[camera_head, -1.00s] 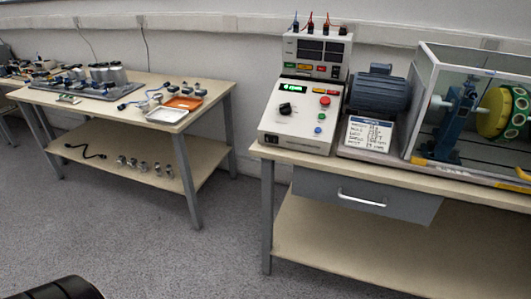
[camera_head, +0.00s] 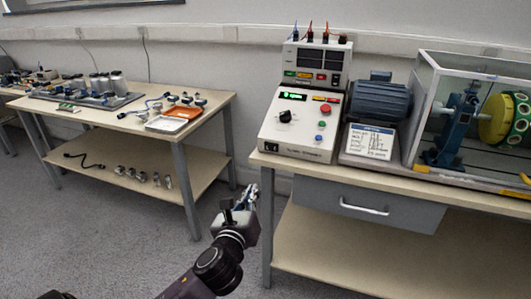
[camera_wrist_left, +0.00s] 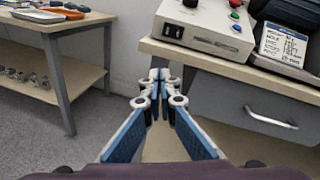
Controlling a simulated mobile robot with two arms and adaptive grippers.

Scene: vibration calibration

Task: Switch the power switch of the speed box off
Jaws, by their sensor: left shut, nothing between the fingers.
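The speed box (camera_head: 300,118) is a white sloped console on the right bench, with a lit green display, a black knob and colored buttons. A black power switch (camera_head: 270,146) is at the left of its front face; it also shows in the left wrist view (camera_wrist_left: 173,31). I cannot tell the switch's position. My left gripper (camera_head: 246,190) is shut and empty, below and left of the box's front, apart from it. In the left wrist view, its fingertips (camera_wrist_left: 160,76) meet below the bench top's edge. My right gripper is not in view.
The right bench (camera_head: 290,165) has a drawer (camera_head: 365,205) with a handle under its top. A motor (camera_head: 378,97) and a clear-walled enclosure (camera_head: 430,90) stand right of the box. The left table (camera_head: 120,118) holds trays and parts. Open floor lies between them.

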